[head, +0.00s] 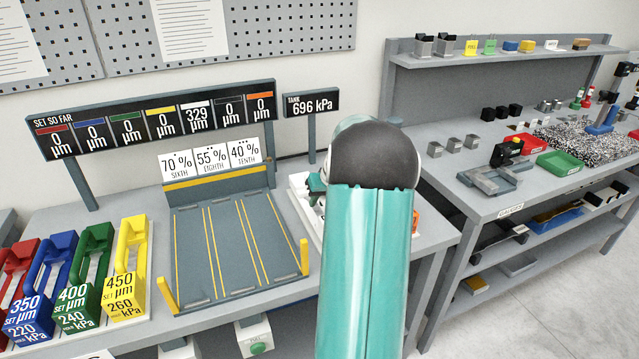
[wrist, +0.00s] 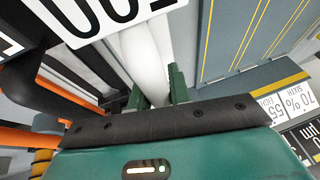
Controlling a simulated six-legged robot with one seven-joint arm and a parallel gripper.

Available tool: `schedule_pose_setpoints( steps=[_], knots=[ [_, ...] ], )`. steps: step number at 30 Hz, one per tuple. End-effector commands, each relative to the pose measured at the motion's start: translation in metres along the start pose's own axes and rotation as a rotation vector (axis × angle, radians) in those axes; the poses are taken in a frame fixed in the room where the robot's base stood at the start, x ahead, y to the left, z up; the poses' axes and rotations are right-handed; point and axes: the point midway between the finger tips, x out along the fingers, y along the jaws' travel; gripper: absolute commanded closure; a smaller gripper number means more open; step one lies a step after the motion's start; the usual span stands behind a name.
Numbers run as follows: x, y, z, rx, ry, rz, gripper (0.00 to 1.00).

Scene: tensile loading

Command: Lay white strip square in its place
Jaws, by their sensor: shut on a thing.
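My gripper (wrist: 157,88) is shut on the white strip (wrist: 148,60), whose pale bar runs between the two dark green fingers in the wrist view. A white number face (wrist: 98,14) of the strip shows at the top left, cut off by the picture edge. In the head view my arm hides the strip and most of the gripper. The grey bed (head: 235,245) with yellow lane lines lies just left of my arm, with bare lanes. It also shows in the wrist view (wrist: 245,35), to the right of the strip and apart from it.
Red (head: 15,265), blue (head: 45,280), green (head: 90,270) and yellow (head: 130,260) strips stand left of the bed. A white tray (head: 299,183) is partly hidden by my arm. Black (wrist: 60,85) and orange (wrist: 35,133) parts lie left in the wrist view. Yellow posts (head: 304,257) edge the bed.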

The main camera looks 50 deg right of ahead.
Motion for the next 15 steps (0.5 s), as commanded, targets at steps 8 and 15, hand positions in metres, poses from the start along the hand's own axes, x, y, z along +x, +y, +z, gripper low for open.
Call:
schedule_pose_setpoints(
  steps=[8, 15],
  knots=[
    [0.017, 0.005, 0.006, 0.0, 0.003, 0.0, 1.0],
    [0.016, 0.005, 0.006, -0.001, 0.003, 0.001, 1.0]
  ],
)
